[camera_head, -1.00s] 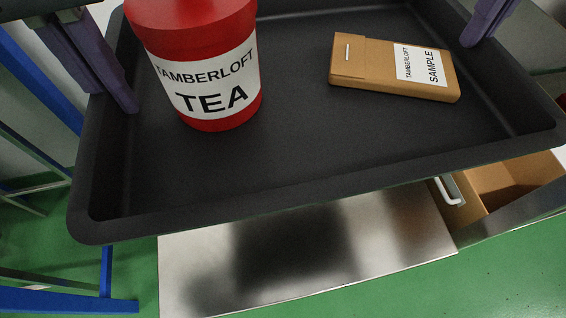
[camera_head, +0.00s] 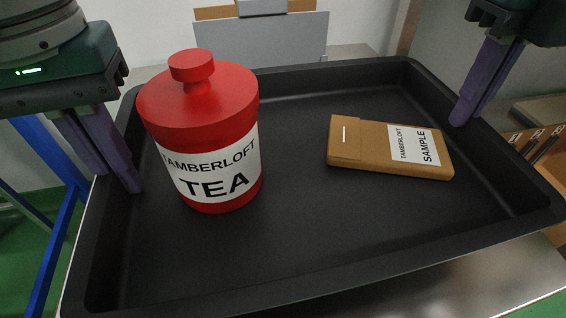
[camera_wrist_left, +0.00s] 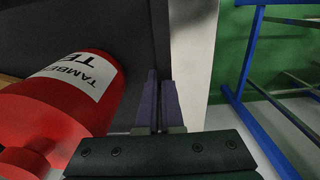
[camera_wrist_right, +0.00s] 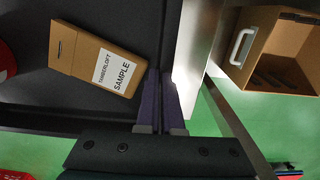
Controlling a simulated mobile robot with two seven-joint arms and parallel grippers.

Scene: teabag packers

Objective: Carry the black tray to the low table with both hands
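The black tray (camera_head: 300,240) fills the middle of the head view, its long side toward me. A red lidded tea canister (camera_head: 205,115) stands upright in its left half. A tan sample box (camera_head: 370,150) lies flat in its right half. My left gripper (camera_head: 125,185) has its purple fingers astride the tray's left wall; the left wrist view shows them closed around it (camera_wrist_left: 158,95). My right gripper (camera_head: 462,118) is closed on the right wall in the same way, as the right wrist view shows (camera_wrist_right: 162,90). The tray's underside is hidden.
A steel surface (camera_head: 510,275) shows below the tray's front right. A blue frame (camera_head: 55,245) stands at the left over green floor. An open cardboard box with a white handle (camera_wrist_right: 285,50) is at the right. A grey panel (camera_head: 262,45) stands behind the tray.

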